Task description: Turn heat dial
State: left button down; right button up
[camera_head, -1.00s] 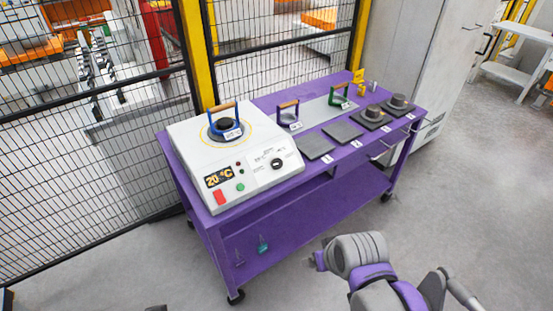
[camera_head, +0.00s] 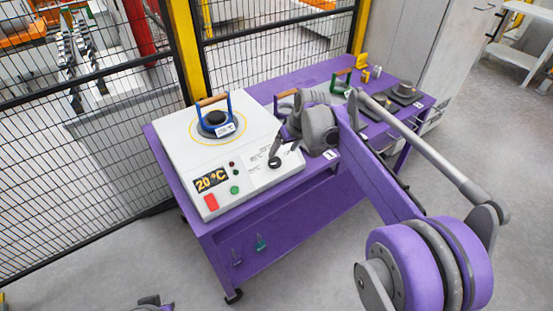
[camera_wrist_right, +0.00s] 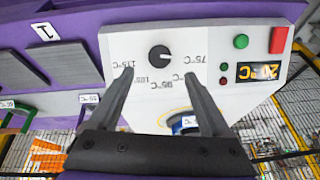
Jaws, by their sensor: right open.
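The heat dial (camera_head: 274,162) is a round black knob on the sloped front of the white heater box (camera_head: 180,130). In the right wrist view the dial (camera_wrist_right: 159,56) is upside down, ringed by temperature labels from 75 °C to 115 °C, and a small light mark shows on its right side. The display (camera_head: 211,180) reads 20 °C. My right gripper (camera_head: 283,147) is by the dial, its wrist over the box's right edge. In the wrist view the right gripper's fingers (camera_wrist_right: 159,76) are spread wide, empty, with the dial between and just beyond their tips.
A blue ring with a wooden handle (camera_head: 215,118) stands on the heater top. A red button (camera_head: 211,202) and a green button (camera_head: 234,190) are near the dial. The purple cart (camera_head: 262,235) stands against a mesh fence (camera_head: 90,120). Open floor lies in front.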

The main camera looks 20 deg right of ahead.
aim_at(276, 161)
jog(key=x, duration=0.8)
jog(key=shift+w, duration=0.1)
jog(key=shift+r, duration=0.1)
jog(key=shift+c, duration=0.4)
grip_shut()
